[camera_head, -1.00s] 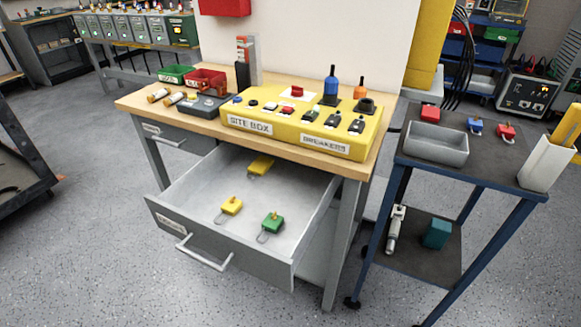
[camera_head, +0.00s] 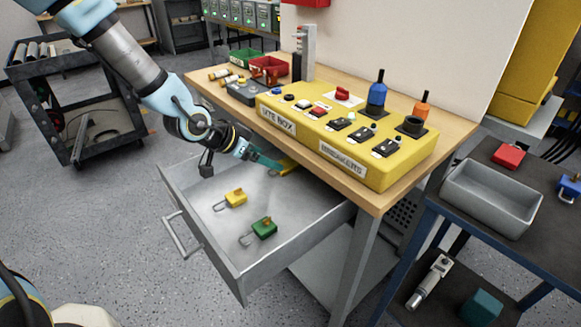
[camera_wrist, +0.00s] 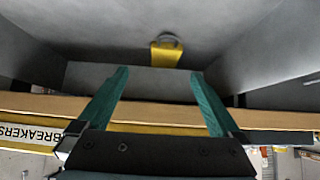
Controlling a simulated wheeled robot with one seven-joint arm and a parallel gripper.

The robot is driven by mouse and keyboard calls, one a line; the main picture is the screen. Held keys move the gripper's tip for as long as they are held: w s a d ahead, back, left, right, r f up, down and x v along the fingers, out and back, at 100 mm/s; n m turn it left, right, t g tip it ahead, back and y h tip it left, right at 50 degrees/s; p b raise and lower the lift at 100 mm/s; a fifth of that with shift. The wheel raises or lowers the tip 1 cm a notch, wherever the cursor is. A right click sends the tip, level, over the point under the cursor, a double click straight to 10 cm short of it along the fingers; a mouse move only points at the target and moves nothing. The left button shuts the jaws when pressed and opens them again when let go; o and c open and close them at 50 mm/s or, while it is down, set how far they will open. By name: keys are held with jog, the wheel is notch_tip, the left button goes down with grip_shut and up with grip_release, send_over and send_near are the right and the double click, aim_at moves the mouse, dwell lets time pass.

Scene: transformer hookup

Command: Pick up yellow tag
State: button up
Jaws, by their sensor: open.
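The yellow tag (camera_head: 288,166) lies at the back of the open drawer, partly hidden by my gripper and the worktop's edge. In the wrist view the yellow tag (camera_wrist: 166,56) shows as a yellow piece with a grey loop at its far end. My gripper (camera_head: 268,162) reaches over the drawer, its teal fingers close to the tag. In the wrist view my gripper (camera_wrist: 157,72) is open and empty. The tag appears just beyond the fingertips, between their lines. Whether the fingers touch it, I cannot tell.
In the drawer (camera_head: 225,262) lie a yellow padlock (camera_head: 236,198) and a green padlock (camera_head: 264,228). The worktop (camera_head: 455,130) overhangs the drawer's back, close to my gripper, and carries the yellow site box (camera_head: 310,132). A blue cart (camera_head: 480,240) stands at the right.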

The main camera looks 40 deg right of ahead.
aim_at(290, 165)
jog(key=shift+w+p+x, duration=0.2)
jog(key=shift+p+x, duration=0.15)
jog(key=shift+x, duration=1.6)
jog(key=shift+w+p+x, duration=0.2)
jog(key=shift+p+x, duration=0.1)
jog(key=shift+x, duration=1.65)
jog(key=c, duration=1.4)
